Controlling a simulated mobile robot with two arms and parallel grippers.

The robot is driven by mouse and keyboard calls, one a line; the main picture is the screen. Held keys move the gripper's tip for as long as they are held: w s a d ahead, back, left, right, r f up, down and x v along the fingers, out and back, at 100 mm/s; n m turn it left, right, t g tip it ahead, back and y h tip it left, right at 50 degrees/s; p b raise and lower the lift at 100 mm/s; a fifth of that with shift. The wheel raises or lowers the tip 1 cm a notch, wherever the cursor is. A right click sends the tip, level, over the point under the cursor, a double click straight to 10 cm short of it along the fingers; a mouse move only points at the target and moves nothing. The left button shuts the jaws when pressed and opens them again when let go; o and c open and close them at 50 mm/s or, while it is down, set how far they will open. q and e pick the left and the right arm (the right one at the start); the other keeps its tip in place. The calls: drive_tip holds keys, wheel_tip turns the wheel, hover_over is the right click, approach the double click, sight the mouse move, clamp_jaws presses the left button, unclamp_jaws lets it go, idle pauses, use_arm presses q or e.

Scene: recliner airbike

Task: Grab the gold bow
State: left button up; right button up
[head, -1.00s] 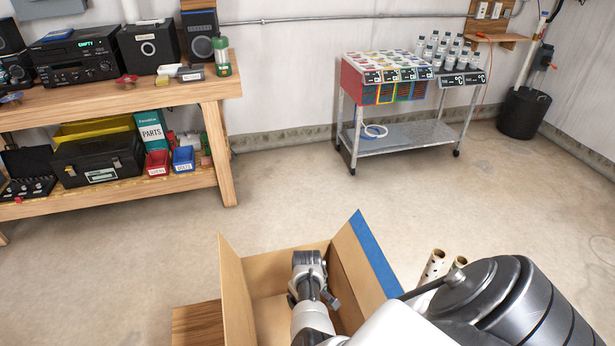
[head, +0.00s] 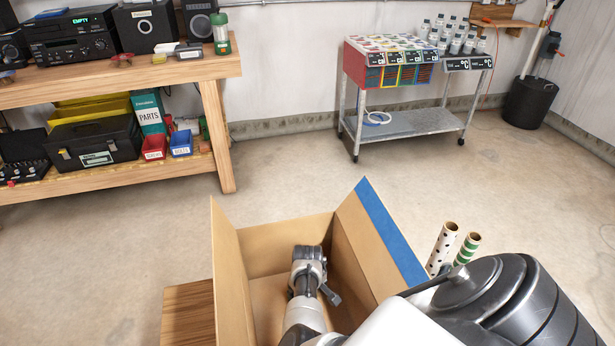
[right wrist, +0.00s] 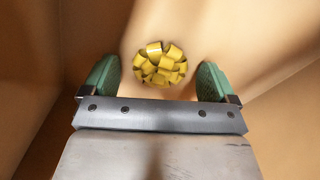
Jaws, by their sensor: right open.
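The gold bow (right wrist: 160,64) shows in the right wrist view, a shiny looped bow at the bottom of a cardboard box. My right gripper (right wrist: 155,75) is open, with its green finger pads on either side of the bow and apart from it. In the head view my right arm reaches down into the open cardboard box (head: 229,265), and the gripper's fingertips and the bow are hidden there. My left gripper is not in view.
The box has upright flaps, one with a blue strip (head: 392,232). Two wrapping rolls (head: 442,248) stand right of it. A workbench (head: 150,78) stands at the left and a metal cart (head: 415,123) at the back. The floor between is clear.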

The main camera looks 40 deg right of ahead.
drive_tip(key=shift+f, duration=0.2)
drive_tip(key=c, duration=1)
